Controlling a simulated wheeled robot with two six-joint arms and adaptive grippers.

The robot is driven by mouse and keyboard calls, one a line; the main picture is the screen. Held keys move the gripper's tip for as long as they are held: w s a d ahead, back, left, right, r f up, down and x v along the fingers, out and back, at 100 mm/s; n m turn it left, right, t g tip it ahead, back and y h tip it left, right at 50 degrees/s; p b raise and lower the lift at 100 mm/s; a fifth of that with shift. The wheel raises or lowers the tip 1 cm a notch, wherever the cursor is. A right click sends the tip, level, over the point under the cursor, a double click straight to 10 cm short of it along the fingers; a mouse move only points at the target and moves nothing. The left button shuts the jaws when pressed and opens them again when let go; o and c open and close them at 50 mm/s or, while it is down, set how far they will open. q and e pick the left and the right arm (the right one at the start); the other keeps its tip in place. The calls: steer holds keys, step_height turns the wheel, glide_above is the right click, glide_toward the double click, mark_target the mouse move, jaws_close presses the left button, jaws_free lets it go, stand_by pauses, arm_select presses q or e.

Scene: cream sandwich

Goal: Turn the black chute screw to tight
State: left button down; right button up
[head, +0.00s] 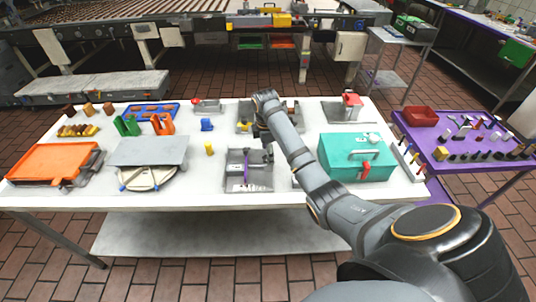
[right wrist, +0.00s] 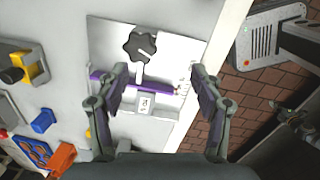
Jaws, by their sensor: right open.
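The black chute screw (right wrist: 140,45) has a dark lobed knob on a pale stem, in the right wrist view. It stands at a grey metal fixture (right wrist: 112,35) with a purple strip (right wrist: 165,87); the fixture also shows in the head view (head: 235,183). My right gripper (right wrist: 158,78) is open and empty, its two fingers spread over the fixture. The knob lies beyond the fingertips, left of the middle of the gap, and no finger visibly touches it. In the head view my right gripper (head: 263,135) hangs at the far right of the fixture. My left gripper is out of view.
A teal box (head: 350,170) stands to the right on the white table (head: 220,198). A grey fixture with yellow parts (head: 243,112) is behind. A blue block (head: 207,124) and a yellow peg (head: 209,149) stand left. A purple table (head: 440,160) is at right.

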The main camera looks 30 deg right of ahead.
step_height(320, 180, up, 6)
steer(key=w+d+n, duration=0.2)
steer(key=w, duration=0.1)
steer(key=shift+y, duration=0.3)
step_height(320, 180, down, 11)
steer(key=shift+s+p, duration=0.1)
steer(key=shift+p, duration=1)
steer(key=shift+c, duration=0.2)
steer(key=c, duration=1.1)
